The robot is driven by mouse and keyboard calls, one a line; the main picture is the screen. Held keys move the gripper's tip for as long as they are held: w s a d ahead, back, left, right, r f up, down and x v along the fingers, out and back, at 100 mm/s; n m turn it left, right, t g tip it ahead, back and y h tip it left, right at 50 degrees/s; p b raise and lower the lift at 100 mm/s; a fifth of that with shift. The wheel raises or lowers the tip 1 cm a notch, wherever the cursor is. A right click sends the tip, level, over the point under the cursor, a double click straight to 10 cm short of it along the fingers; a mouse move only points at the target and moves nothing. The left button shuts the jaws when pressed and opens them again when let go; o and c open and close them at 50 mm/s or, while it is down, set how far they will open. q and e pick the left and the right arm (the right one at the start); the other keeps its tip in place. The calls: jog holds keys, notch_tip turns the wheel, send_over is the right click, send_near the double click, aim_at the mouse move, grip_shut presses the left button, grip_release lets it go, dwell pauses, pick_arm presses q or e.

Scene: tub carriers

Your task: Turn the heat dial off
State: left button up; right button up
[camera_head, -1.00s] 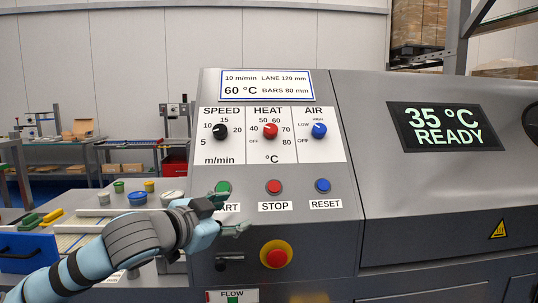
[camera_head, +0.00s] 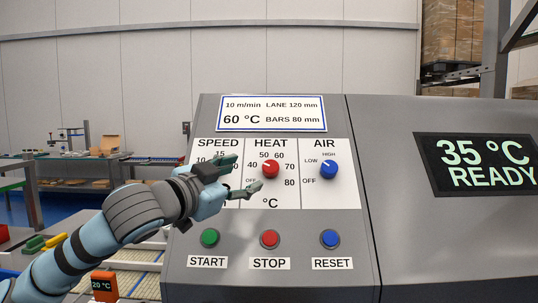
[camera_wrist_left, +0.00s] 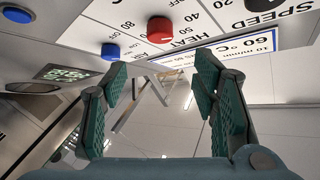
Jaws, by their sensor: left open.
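The heat dial (camera_head: 269,168) is a red round knob on the white scale of the machine's sloping panel, with marks from OFF to 80 around it. Its pointer seems to be turned to the upper left, near 40 to 50; I cannot read it exactly. The red knob also shows in the left wrist view (camera_wrist_left: 160,29), above the gap between the fingers. My left gripper (camera_head: 243,174) is open and empty, just left of the dial, covering part of the SPEED scale. Its green fingers (camera_wrist_left: 160,72) stand apart in the wrist view. The SPEED knob is hidden.
The blue AIR dial (camera_head: 329,169) is right of the heat dial. Below are the green START (camera_head: 209,238), red STOP (camera_head: 269,239) and blue RESET (camera_head: 330,238) buttons. A sign (camera_head: 271,113) reads 60 °C, and the display (camera_head: 478,163) reads 35 °C READY.

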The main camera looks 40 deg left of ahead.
pick_arm(q)
jog(key=p, duration=0.4)
send_near(271, 166)
jog(key=w+r, duration=0.1)
jog(key=r, duration=0.1)
jog(key=w+p, duration=0.1)
jog(key=w, duration=0.1)
jog(key=w+f, duration=0.1)
jog(key=w, duration=0.1)
jog(key=w+a+p, duration=0.1)
jog(key=w, duration=0.2)
jog(key=shift+w+f+p, duration=0.1)
jog(key=shift+f+p, duration=0.2)
jog(key=shift+f, duration=0.05)
pick_arm(e)
notch_tip(271, 166, up, 8)
jog(key=shift+r, duration=0.2)
pick_arm(q)
jog(key=shift+c, duration=0.9)
jog(key=shift+f, duration=0.1)
jog(key=c, duration=1)
